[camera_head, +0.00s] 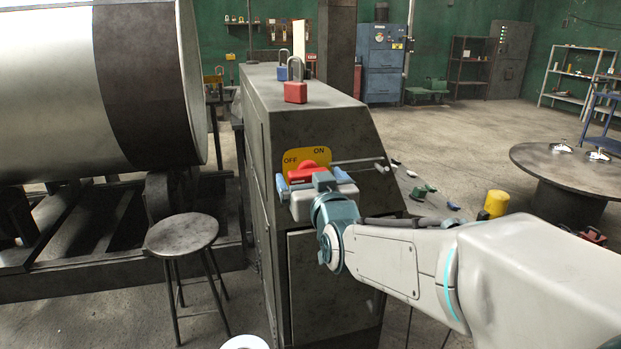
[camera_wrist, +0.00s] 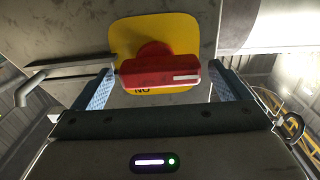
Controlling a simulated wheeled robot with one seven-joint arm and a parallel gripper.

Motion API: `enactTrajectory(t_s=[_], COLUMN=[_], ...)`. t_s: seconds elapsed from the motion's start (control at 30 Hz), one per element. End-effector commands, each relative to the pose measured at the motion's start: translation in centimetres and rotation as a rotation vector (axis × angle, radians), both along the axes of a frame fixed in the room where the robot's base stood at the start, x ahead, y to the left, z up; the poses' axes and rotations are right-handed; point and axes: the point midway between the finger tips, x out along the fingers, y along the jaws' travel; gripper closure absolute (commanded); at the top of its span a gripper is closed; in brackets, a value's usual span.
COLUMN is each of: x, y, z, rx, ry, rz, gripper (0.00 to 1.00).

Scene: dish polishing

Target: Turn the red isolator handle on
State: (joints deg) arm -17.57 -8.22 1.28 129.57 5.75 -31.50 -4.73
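The red isolator handle (camera_head: 303,173) is on the sloped face of a dark metal cabinet. Behind it is a yellow plate (camera_head: 322,155) marked OFF at left and ON at top right. In the wrist view the handle (camera_wrist: 160,72) lies roughly level, with a white stripe toward its right end. There, part of the plate lettering (camera_wrist: 142,91) shows upside down below it. My gripper (camera_head: 313,182) is open at the handle. Its two blue fingers (camera_wrist: 163,88) stand at either end of the handle. Narrow gaps seem to show; contact is unclear.
A metal rod (camera_head: 345,162) sticks out beside the plate. A red padlock (camera_head: 295,92) and a blue one (camera_head: 282,73) stand on the cabinet top. A stool (camera_head: 182,235) stands left of the cabinet. A yellow cylinder (camera_head: 496,203) and a round table (camera_head: 530,157) are at right.

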Motion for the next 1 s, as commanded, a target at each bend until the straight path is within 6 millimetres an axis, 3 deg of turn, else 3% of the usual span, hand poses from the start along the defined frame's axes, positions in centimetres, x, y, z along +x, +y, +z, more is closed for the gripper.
enactTrajectory(t_s=[0.03,0.17,0.57,1.0], x=[-0.01,-0.02,-0.06,-0.05], y=[0.0,0.05,0.19,0.11], z=[0.0,0.0,-0.27,-0.47], rx=[0.0,0.0,0.053,0.381], ry=[0.0,0.0,0.015,0.105], rz=[0.0,0.001,0.003,0.005], gripper=[0.15,0.48,0.48,0.48])
